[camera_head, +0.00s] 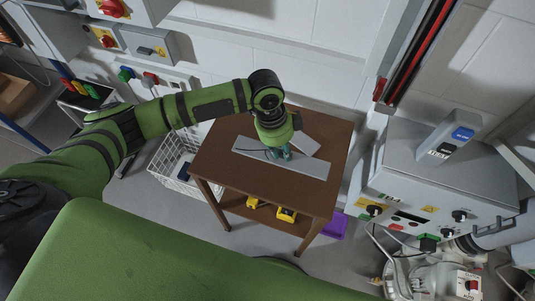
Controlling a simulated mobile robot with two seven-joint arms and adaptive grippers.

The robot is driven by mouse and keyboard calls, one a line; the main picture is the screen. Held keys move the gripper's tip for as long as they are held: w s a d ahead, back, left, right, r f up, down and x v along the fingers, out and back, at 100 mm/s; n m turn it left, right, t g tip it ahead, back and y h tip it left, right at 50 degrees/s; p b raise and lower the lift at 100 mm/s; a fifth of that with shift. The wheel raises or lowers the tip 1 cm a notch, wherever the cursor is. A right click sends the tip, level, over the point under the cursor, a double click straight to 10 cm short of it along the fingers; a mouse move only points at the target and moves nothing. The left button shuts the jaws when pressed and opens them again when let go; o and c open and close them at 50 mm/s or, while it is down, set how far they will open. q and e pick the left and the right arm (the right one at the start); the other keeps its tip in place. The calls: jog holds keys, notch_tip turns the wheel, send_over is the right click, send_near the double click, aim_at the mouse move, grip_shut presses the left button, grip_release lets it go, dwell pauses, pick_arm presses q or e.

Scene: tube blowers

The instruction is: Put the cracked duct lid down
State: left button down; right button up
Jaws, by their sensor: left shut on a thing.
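A long light-grey plate, which looks like the duct lid (310,167), lies flat along the brown table top or just above it; I cannot tell which. My left gripper (281,154) points down at the plate's middle and is shut on it. The fingers are small and partly hidden by the wrist. A crack cannot be made out at this size. A second, shorter grey plate (305,145) shows behind the long one, to the right of the gripper, partly covered. My right gripper is not in view.
The small brown table (225,179) has bare room at its front and left. Yellow items (287,215) lie on its lower shelf. A white wire basket (170,171) stands left, a purple bin (334,226) right. A grey control cabinet (425,160) stands close by on the right.

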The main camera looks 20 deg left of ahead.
aim_at(265, 157)
pick_arm(q)
jog(key=a+f, duration=0.1)
jog(key=s+a+f+p, duration=0.1)
jog(key=a, duration=0.1)
jog(key=shift+a, duration=0.3)
jog(key=x, duration=0.2)
jog(key=p+x, duration=0.1)
jog(key=shift+a+f, duration=0.35)
jog(key=shift+f, duration=0.45)
jog(key=c, duration=1.1)
grip_release()
jog(key=b+v, duration=0.2)
jog(key=v, duration=1)
jog(key=shift+r, duration=0.1)
